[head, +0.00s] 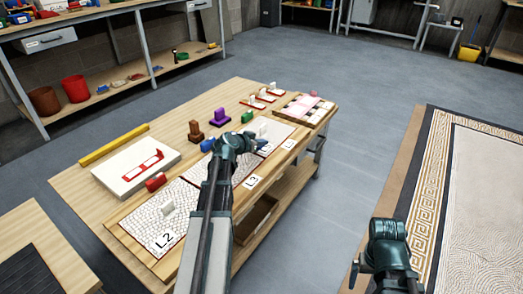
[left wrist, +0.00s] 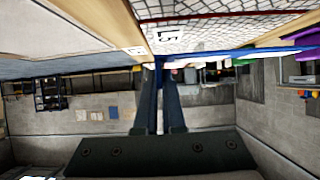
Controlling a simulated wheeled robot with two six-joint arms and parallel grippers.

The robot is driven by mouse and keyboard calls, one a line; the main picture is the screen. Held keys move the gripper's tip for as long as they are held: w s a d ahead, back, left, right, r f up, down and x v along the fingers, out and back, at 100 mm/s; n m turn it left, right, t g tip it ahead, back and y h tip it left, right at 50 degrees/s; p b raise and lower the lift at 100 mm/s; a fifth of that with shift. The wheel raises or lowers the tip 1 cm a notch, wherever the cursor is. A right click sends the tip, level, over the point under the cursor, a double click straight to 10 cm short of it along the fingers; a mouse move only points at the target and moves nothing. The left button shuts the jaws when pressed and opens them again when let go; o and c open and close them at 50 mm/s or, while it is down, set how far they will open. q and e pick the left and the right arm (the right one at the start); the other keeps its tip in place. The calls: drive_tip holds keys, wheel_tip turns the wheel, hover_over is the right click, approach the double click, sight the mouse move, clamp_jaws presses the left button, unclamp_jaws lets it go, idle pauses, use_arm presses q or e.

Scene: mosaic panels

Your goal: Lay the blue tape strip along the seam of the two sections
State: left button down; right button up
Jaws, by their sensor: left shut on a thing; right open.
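My left gripper (head: 257,143) is over the panel row in the head view. In the left wrist view its two fingers (left wrist: 161,62) are shut on a long blue tape strip (left wrist: 235,53), which runs out to the right. The strip is close to a white mosaic section with a red edge (left wrist: 225,30) and an L3 label; I cannot tell if it touches. The section labelled L2 (head: 180,205) lies at the near end of the row. My arm hides part of the L3 section (head: 245,168) and of the joints. My right gripper (head: 357,272) is open, low at right, away from the table.
The wooden table (head: 75,185) also holds a white block with a red inlay (head: 137,170), a yellow bar (head: 114,145), a red block (head: 156,182), a brown stamp (head: 195,131) and a purple block (head: 220,117). A tray (head: 305,110) stands at the far end.

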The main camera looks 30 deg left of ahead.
sight(261, 157)
use_arm(q)
drive_tip(key=shift+f+b, duration=1.5)
drive_tip(key=shift+f, duration=0.2)
drive_tip(key=shift+f, duration=0.1)
drive_tip(key=shift+f+b, duration=0.4)
drive_tip(key=shift+b, duration=0.1)
drive_tip(key=c, duration=1)
unclamp_jaws()
drive_tip(key=shift+r, duration=0.15)
drive_tip(key=shift+r+p, duration=0.3)
drive_tip(key=shift+p, duration=0.15)
drive_tip(key=p+v, duration=0.5)
drive_tip(key=v, duration=0.5)
drive_tip(key=shift+s+r, duration=0.2)
drive_tip(key=shift+r, duration=0.1)
drive_tip(key=shift+p+v, duration=0.45)
drive_tip(key=shift+v, duration=0.3)
drive_tip(key=shift+f, duration=0.15)
